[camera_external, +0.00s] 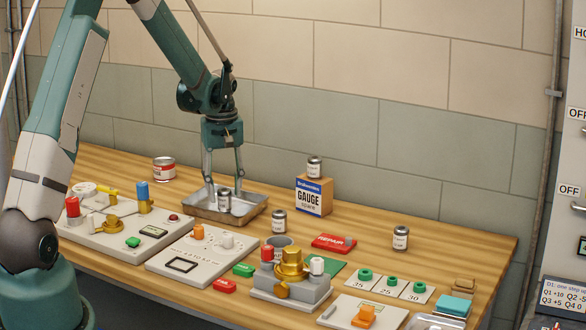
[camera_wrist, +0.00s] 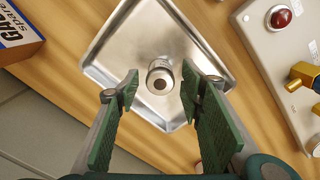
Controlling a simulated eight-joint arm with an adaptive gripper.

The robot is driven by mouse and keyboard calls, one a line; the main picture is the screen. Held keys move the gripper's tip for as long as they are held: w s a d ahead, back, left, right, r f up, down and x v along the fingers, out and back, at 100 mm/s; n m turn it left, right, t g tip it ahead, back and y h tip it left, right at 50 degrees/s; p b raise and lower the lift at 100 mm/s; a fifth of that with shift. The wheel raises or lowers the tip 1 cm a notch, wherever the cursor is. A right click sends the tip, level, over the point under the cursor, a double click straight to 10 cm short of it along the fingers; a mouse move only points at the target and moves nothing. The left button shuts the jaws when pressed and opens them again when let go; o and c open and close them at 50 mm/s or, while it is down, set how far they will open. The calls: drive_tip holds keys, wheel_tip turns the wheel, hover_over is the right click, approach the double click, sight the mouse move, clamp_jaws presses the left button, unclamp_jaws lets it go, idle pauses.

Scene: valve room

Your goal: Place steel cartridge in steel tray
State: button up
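The steel tray (camera_external: 258,209) lies on the wooden bench near the back wall. A steel cartridge (camera_external: 224,200) stands inside it and looks upright. My gripper (camera_external: 226,196) is low over the tray, with a finger on either side of the cartridge. In the wrist view the cartridge (camera_wrist: 160,76) sits near the middle of the tray (camera_wrist: 112,48). The green finger pads of my gripper (camera_wrist: 160,92) are apart, with clear gaps beside the cartridge. The cartridge's underside contact is hidden.
A Gauge box (camera_external: 313,197) stands right of the tray with a small can (camera_external: 314,167) on top. More small cans (camera_external: 279,221) (camera_external: 400,238) stand on the bench. A red-and-white can (camera_external: 164,169) is behind left. Control panels (camera_external: 120,238) (camera_external: 200,262) fill the front.

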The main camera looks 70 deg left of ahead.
sight(226, 190)
wheel_tip(226, 190, up, 9)
drive_tip(key=shift+r, duration=0.15)
idle(0.4)
idle(0.5)
drive_tip(key=w+d+r+m+t+y, duration=0.1)
drive_tip(key=d+r+m, duration=0.35)
drive_tip(key=d, duration=0.75)
drive_tip(key=w+d+r+m+t, duration=0.1)
drive_tip(key=w+d+r, duration=0.1)
drive_tip(key=d+r, duration=0.7)
drive_tip(key=w+d+r+m+t+y, duration=0.1)
drive_tip(key=d+r+m, duration=0.2)
drive_tip(key=d, duration=1.1)
drive_tip(key=s+d+m+t+h, duration=0.1)
drive_tip(key=s+d+m, duration=0.3)
drive_tip(key=d, duration=0.9)
drive_tip(key=s+d+m+t+h, duration=0.1)
drive_tip(key=s+d+m+t, duration=0.2)
drive_tip(key=s+d, duration=0.7)
drive_tip(key=d+m, duration=0.2)
drive_tip(key=d, duration=0.2)
drive_tip(key=shift+s+d+r, duration=0.15)
drive_tip(key=shift+d+r, duration=0.15)
drive_tip(key=shift+r, duration=0.1)
